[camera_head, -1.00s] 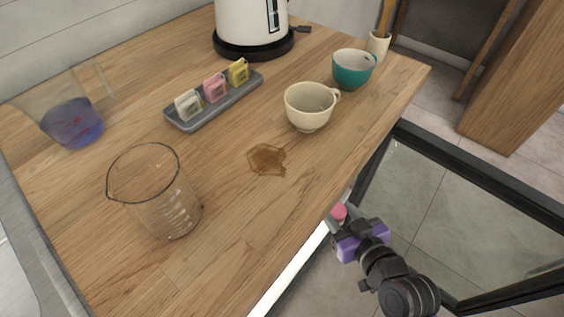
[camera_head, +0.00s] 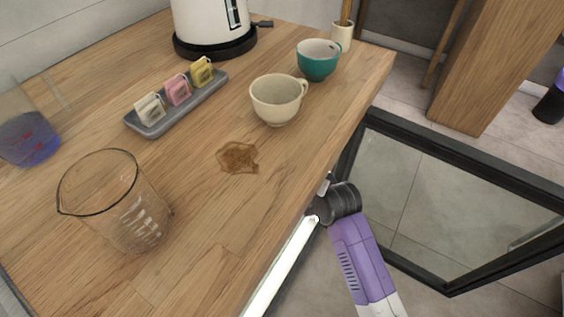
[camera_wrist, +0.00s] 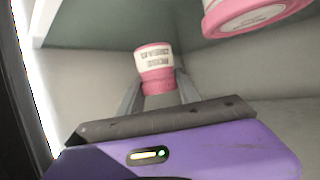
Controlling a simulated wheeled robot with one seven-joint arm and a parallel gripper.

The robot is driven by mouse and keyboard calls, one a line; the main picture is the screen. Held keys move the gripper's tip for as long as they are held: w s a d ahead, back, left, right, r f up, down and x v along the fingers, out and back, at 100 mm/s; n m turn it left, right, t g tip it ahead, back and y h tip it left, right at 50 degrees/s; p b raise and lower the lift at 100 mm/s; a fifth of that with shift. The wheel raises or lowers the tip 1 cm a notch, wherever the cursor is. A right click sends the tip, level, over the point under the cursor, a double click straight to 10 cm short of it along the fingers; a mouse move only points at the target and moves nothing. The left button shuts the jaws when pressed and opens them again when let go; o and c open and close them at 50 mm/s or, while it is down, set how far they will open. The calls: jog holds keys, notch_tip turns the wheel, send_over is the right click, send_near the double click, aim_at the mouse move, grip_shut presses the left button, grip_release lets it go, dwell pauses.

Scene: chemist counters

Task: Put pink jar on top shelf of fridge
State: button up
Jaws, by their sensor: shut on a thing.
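In the wrist view my gripper (camera_wrist: 157,88) is shut on a small pink jar (camera_wrist: 156,68) with a white label. Its fingers press on the jar's two sides. The jar is inside the pale interior of the fridge (camera_wrist: 220,75). In the head view the fridge's glass door (camera_head: 440,190) stands open beside the counter. My arm reaches in below the counter edge there, so gripper and jar are hidden in that view. I cannot tell whether the jar touches a surface.
A second, pink-and-white container (camera_wrist: 245,14) is close at the upper right of the wrist view. On the wooden counter (camera_head: 215,215) are a glass beaker (camera_head: 125,205), a cream cup (camera_head: 277,100), a teal cup (camera_head: 318,62), a tea tray (camera_head: 180,112) and a brown spill (camera_head: 238,157).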

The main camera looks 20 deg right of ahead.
jog(key=shift+f+b, duration=0.5)
jog(key=shift+f, duration=1.05)
jog(key=shift+f, duration=0.2)
jog(key=o, duration=1.3)
jog(key=shift+o, duration=0.2)
